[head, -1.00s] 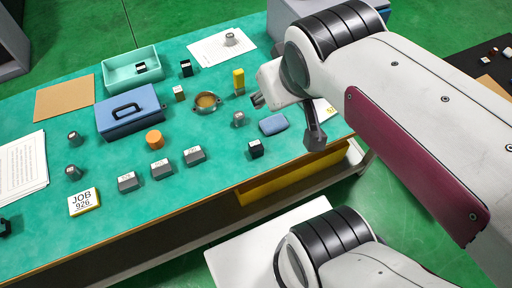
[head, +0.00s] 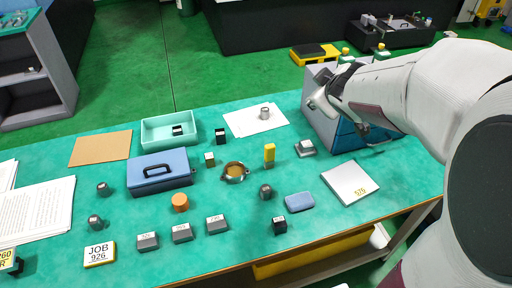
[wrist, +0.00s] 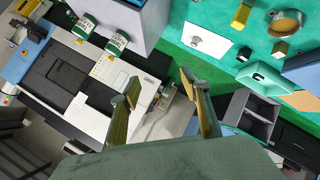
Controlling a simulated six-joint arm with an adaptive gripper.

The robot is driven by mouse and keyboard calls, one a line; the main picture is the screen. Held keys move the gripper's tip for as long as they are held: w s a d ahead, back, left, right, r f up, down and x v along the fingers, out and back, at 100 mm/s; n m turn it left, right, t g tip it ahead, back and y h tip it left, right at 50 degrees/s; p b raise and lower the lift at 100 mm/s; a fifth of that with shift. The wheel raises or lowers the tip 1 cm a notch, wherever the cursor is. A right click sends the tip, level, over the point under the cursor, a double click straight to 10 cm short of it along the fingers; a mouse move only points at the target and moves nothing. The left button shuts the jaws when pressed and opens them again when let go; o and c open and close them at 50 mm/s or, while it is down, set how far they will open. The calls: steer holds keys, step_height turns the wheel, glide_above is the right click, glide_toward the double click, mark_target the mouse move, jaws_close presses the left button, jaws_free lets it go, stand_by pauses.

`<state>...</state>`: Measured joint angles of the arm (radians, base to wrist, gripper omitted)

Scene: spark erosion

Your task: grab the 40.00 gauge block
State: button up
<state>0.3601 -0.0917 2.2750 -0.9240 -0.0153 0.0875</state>
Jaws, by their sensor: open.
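Several small blocks with pale label faces stand on the green table; their markings are too small to read, so I cannot tell which is the 40.00 gauge block. Three grey ones form a front row: left (head: 148,241), middle (head: 182,233) and right (head: 217,225). Dark ones stand at the front (head: 279,226), at the back (head: 221,136) and inside the teal tray (head: 178,131). A small pale-topped block (head: 210,159) stands near the blue box. My gripper (wrist: 165,102) is open and empty, high at the right by the grey-blue cabinet (head: 333,128), apart from these blocks.
The teal tray (head: 168,144), blue handled box (head: 159,183), brass-coloured ring (head: 235,173), yellow block (head: 270,153), orange cylinder (head: 180,202) and blue pad (head: 299,202) share the table. A white plate (head: 350,184) lies at the right.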

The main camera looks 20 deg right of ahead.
steer(key=w+d+f+n+y, duration=0.1)
steer(key=w+f+n+y, duration=0.1)
steer(key=w+f, duration=0.15)
steer(key=n+g+y, duration=0.8)
steer(key=y, duration=0.8)
glide_toward(279, 225)
steer(key=shift+w+d+r, duration=0.15)
steer(key=shift+w+r, duration=0.35)
steer(key=shift+r, duration=0.05)
steer(key=shift+x, duration=1.3)
steer(key=shift+f, duration=0.1)
